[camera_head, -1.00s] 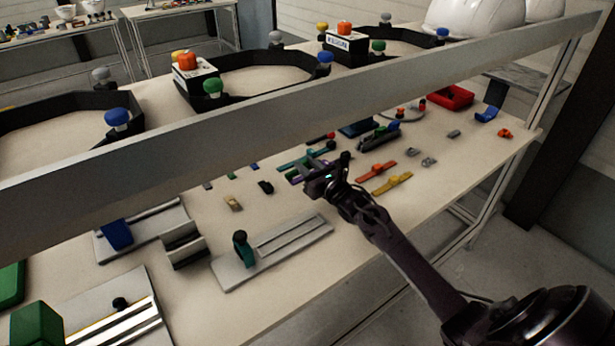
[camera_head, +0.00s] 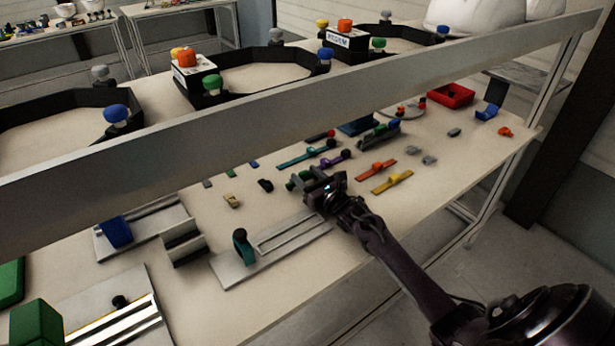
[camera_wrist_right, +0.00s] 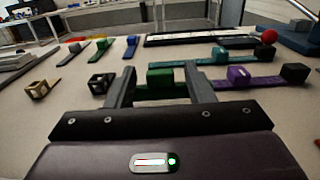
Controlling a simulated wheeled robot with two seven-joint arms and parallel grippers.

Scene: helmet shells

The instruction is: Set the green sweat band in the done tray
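The green sweat band, a strip with a raised block, (camera_wrist_right: 161,78) lies between the two fingers of my right gripper (camera_wrist_right: 158,85) in the right wrist view. The fingers stand apart, with a visible gap on each side of the block, so my right gripper is open. In the head view my right gripper (camera_head: 312,188) is low over the table, and the green band (camera_head: 292,184) shows partly beside it; the rest is hidden. A red tray (camera_head: 452,96) stands at the back right; no label shows that it is the done tray. My left gripper is not in view.
A purple band (camera_head: 335,160), a teal band (camera_head: 300,158), an orange band (camera_head: 376,168) and a yellow band (camera_head: 391,182) lie nearby. A grey rail plate (camera_head: 235,272) is in front. A long grey beam (camera_head: 250,105) crosses above the table.

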